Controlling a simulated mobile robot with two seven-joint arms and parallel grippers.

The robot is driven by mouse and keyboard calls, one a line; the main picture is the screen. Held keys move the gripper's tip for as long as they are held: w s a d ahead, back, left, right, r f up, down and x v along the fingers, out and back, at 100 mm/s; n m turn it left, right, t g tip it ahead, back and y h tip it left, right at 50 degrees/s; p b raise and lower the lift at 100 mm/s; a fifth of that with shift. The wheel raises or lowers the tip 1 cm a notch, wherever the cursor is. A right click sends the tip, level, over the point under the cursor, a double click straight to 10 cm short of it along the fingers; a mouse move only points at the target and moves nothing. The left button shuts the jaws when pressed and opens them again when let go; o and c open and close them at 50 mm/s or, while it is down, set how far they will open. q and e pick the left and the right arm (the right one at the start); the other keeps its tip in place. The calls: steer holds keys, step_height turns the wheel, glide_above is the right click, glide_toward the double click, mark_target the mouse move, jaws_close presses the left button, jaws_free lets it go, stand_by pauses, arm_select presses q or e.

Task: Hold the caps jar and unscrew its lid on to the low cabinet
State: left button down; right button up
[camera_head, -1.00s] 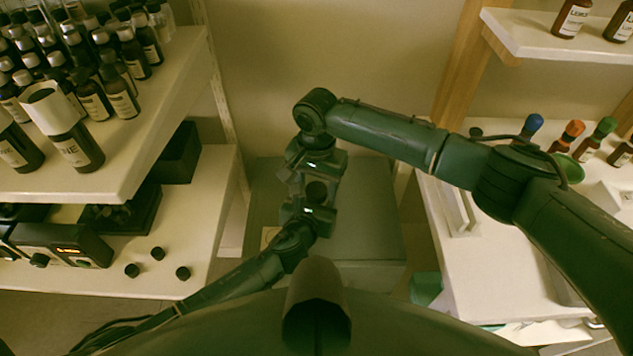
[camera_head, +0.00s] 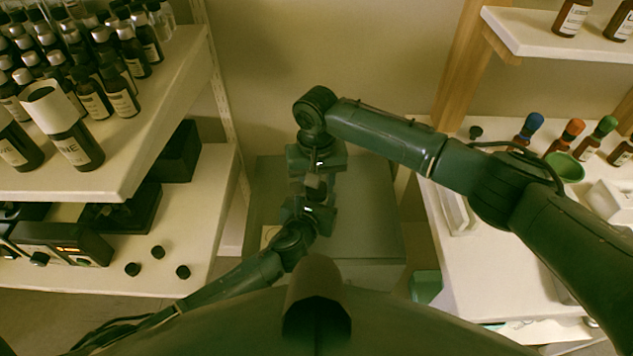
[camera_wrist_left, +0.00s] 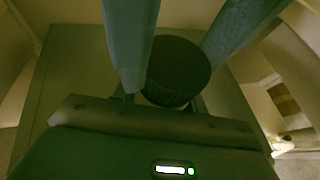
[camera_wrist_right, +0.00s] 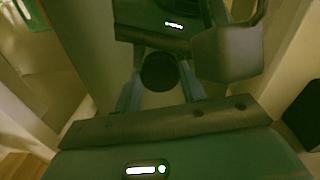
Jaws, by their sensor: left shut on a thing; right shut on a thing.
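The caps jar's dark round lid (camera_wrist_left: 178,70) shows between the fingers in the left wrist view, and also between the fingers in the right wrist view (camera_wrist_right: 158,72). The jar's body is mostly hidden by the grippers. My left gripper (camera_head: 311,201) comes from below and is shut on the jar. My right gripper (camera_head: 317,172) faces it from the far side and is shut on the lid. I cannot tell whether the lid is apart from the jar. The low cabinet (camera_head: 368,225) is a grey-green box beneath both grippers, its top partly covered by my arms.
A left shelf (camera_head: 150,165) holds many dark bottles; several small black caps (camera_head: 158,252) lie on the lower shelf. At right, a white counter (camera_head: 480,275) holds bottles with coloured tops and a green bowl (camera_head: 565,167). The cabinet top's right part is clear.

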steer(key=o, duration=1.1)
step_height(320, 180, up, 4)
steer(key=shift+r, duration=0.2)
step_height(320, 180, up, 3)
steer(key=m, duration=0.6)
steer(key=shift+r, duration=0.2)
steer(key=shift+c, duration=0.4)
steer(key=shift+f, duration=0.1)
step_height(320, 180, down, 8)
steer(key=shift+r, duration=0.15)
